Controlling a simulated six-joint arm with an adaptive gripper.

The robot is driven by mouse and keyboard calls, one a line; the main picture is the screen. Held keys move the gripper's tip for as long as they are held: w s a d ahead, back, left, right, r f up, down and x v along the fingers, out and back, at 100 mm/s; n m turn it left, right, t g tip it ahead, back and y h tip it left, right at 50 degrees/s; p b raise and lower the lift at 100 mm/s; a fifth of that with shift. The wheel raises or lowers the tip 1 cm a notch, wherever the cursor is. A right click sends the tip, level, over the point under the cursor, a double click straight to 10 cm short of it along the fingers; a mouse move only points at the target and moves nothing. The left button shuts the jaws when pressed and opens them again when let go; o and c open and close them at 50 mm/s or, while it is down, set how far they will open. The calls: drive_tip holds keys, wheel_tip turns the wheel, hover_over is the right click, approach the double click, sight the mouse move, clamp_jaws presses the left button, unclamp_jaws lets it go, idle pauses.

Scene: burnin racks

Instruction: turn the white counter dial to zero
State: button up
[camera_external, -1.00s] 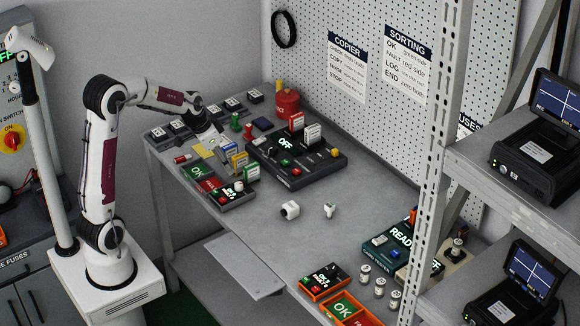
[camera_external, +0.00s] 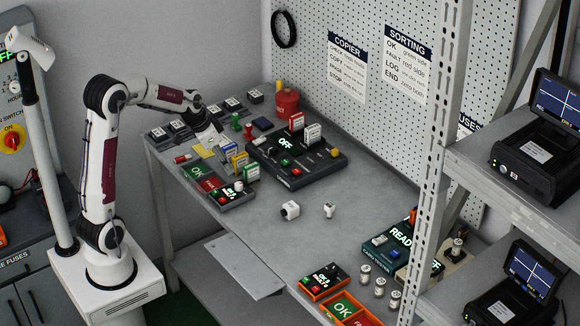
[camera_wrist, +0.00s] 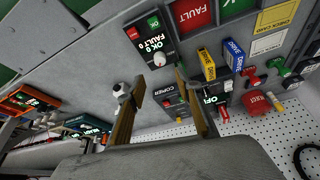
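The dark counter box (camera_external: 232,196) lies at the table's near left edge, with a lit display and a white round dial (camera_external: 239,186). In the wrist view the display (camera_wrist: 150,42) appears to read OK 0, FAULT 0, and the white dial (camera_wrist: 160,59) is beside it. I cannot make out a pointer mark on the dial. My gripper (camera_external: 212,138) is over the far left part of the table, apart from the dial. In the wrist view its two long fingers (camera_wrist: 160,85) are spread with nothing between them.
Green and red trays (camera_external: 197,172) adjoin the counter. A black copier box (camera_external: 295,172) with upright cards stands to the right. A white cylinder (camera_external: 290,210) lies on clear table. An orange counter box (camera_external: 323,281) is at the front. A pegboard (camera_external: 350,30) bounds the back.

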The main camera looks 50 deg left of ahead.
sight(239, 184)
drive_tip(key=shift+w+f+m, duration=0.15)
drive_tip(key=shift+w+f, duration=0.05)
drive_tip(key=shift+f, duration=0.3)
drive_tip(key=shift+w+f+m, duration=0.15)
drive_tip(key=shift+f, duration=0.3)
drive_tip(key=shift+x, duration=3.9)
clamp_jaws()
